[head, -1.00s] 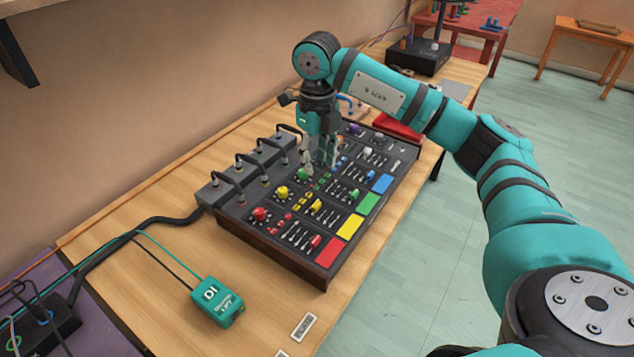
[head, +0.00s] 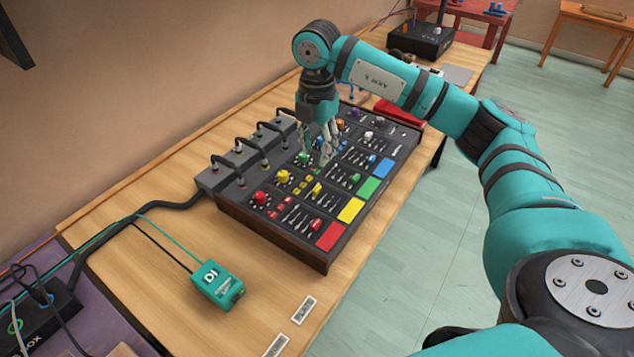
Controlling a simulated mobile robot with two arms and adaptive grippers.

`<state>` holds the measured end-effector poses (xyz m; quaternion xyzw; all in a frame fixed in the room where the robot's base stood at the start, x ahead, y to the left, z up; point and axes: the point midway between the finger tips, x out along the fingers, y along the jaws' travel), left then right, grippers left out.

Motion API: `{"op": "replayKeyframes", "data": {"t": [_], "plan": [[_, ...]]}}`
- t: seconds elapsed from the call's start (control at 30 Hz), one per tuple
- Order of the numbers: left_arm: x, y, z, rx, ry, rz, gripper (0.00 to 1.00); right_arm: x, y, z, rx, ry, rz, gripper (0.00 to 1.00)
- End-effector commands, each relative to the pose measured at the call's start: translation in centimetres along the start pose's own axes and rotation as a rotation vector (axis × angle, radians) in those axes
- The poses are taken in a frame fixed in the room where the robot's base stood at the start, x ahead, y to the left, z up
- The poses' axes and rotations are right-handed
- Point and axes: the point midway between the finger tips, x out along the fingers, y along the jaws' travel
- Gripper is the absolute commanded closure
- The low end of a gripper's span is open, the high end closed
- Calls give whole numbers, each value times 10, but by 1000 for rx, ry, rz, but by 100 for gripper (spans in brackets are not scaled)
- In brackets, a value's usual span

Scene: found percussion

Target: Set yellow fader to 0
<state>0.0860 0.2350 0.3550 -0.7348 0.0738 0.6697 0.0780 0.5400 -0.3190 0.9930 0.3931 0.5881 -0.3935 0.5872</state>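The yellow fader (head: 316,189) is a small yellow cap on the black mixer (head: 262,227), in the strip between the yellow knob (head: 283,177) and the yellow pad (head: 351,210). It sits toward the pad end of its slot. My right gripper (head: 318,154) points down over the mixer, near the green knob (head: 304,158) and a little beyond the yellow fader. Its fingers look apart, with nothing visible between them. It appears not to touch the yellow fader. My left gripper is not in view.
Red fader (head: 316,225) and green fader (head: 355,178) flank the yellow one. Grey boxes with cables (head: 215,179) line the mixer's left side. A teal DI box (head: 217,285) lies on the wooden table (head: 160,262). The table in front of the mixer is mostly clear.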

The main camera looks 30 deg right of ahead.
Motion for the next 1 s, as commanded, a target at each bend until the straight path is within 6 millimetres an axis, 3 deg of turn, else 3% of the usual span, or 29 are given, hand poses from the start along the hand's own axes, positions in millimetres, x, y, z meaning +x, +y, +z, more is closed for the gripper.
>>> {"op": "replayKeyframes", "data": {"t": [0.3, 0.5, 0.7, 0.97, 1.0], "plan": [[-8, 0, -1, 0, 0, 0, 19, 69, -1, 0, 0, 1, -3, 64], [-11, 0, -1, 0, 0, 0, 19, 99, 0, 0, -1, 0, -1, 64], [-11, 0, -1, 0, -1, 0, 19, 111, 0, 0, -1, -1, 0, 64], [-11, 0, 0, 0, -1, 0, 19, 112, 0, 0, -1, -1, 1, 64], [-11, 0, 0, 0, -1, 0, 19, 112, 0, 0, -1, -1, 1, 70]]}}
